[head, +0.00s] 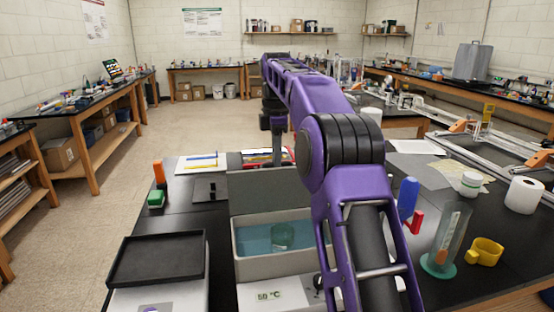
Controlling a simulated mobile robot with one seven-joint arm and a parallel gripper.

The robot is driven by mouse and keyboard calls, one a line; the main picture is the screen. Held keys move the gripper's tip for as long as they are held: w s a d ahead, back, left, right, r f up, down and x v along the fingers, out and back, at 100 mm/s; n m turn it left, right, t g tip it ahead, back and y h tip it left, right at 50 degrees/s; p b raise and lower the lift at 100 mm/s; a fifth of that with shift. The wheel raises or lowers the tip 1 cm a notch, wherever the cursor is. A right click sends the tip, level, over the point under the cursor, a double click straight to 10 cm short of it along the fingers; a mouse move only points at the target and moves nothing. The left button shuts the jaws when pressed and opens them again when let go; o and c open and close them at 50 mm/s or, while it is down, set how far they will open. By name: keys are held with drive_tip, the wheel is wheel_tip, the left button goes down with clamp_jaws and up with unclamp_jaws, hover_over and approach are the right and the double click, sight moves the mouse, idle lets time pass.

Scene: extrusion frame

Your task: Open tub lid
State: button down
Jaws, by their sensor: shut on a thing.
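The tub (241,262) is a light grey water bath marked 50 °C, at the lower middle of the head view. Its grey lid (258,198) stands raised at the back of the tub, so the opening shows. Bluish water and a greenish beaker (283,236) are visible inside. My gripper (279,160) points down at the lid's top edge and is shut on it; the fingertips are small and hard to make out. My purple arm passes over the right side of the tub and hides part of it.
A black tray (158,260) sits left of the tub. The floor at left is clear.

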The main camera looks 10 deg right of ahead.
drive_tip(key=shift+f, duration=0.4)
drive_tip(key=c, duration=0.9)
unclamp_jaws()
drive_tip(key=shift+w, duration=0.1)
drive_tip(key=shift+r, duration=0.2)
